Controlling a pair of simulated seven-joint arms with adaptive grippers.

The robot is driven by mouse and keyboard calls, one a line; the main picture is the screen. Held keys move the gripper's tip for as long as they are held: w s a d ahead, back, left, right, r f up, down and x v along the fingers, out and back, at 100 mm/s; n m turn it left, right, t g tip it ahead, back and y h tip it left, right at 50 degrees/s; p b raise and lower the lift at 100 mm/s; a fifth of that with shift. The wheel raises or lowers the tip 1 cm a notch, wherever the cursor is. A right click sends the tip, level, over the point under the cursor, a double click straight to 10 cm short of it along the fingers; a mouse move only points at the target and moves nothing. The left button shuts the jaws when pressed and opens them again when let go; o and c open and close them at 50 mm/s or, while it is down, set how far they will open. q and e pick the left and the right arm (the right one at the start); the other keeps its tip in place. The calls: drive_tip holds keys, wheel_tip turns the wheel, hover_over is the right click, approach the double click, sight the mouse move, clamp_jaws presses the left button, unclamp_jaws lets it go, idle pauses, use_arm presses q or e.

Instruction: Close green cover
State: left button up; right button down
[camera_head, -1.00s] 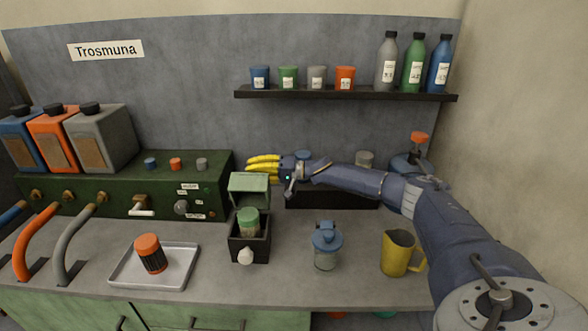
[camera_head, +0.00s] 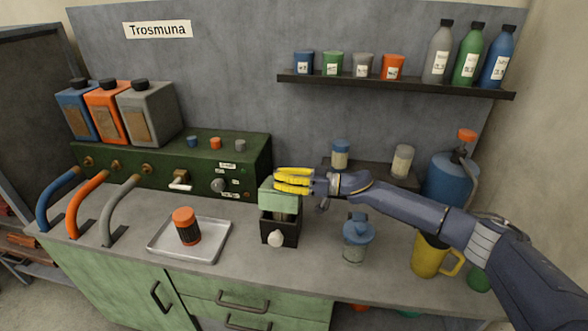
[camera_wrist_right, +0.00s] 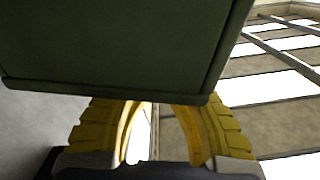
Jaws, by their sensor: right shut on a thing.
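The light green cover (camera_head: 279,200) is hinged on a small black box (camera_head: 293,236) with a white knob (camera_head: 276,239) on its front. The cover tilts forward over the box, partly lowered, with a gap beneath it. My right gripper (camera_head: 293,181), with yellow fingers, is at the cover's upper back edge and shut on it. In the right wrist view the dark underside or face of the cover (camera_wrist_right: 120,45) fills the top, with the yellow fingers (camera_wrist_right: 160,115) at its edge. The jar inside the box is mostly hidden. My left gripper is out of view.
A tray (camera_head: 208,251) with an orange-lidded jar (camera_head: 186,226) stands left of the box. A blue-lidded jar (camera_head: 356,240) and a yellow mug (camera_head: 430,257) stand to the right. A green machine (camera_head: 140,160) is behind left. A shelf (camera_head: 400,86) hangs above.

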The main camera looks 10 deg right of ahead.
sight(279, 194)
drive_tip(key=shift+s+a+f+n, duration=0.15)
drive_tip(key=shift+s+f+n, duration=0.15)
drive_tip(key=shift+s+n, duration=0.2)
drive_tip(key=shift+s+a+f+n, duration=0.1)
drive_tip(key=shift+s+f+n, duration=0.2)
drive_tip(key=shift+s+n, duration=0.2)
drive_tip(key=shift+s+a+f, duration=0.2)
drive_tip(key=shift+s+f, duration=0.25)
drive_tip(key=shift+f, duration=0.05)
drive_tip(key=shift+s+a+f, duration=0.15)
drive_tip(key=shift+s+f, duration=0.25)
drive_tip(key=shift+f, duration=0.1)
drive_tip(key=c, duration=1.6)
unclamp_jaws()
drive_tip(key=shift+s+d, duration=0.1)
drive_tip(key=o, duration=0.6)
drive_tip(key=shift+d, duration=0.1)
drive_tip(key=shift+c, duration=0.2)
drive_tip(key=shift+w+f, duration=0.15)
drive_tip(key=shift+w, duration=0.1)
wheel_tip(279, 194, up, 11)
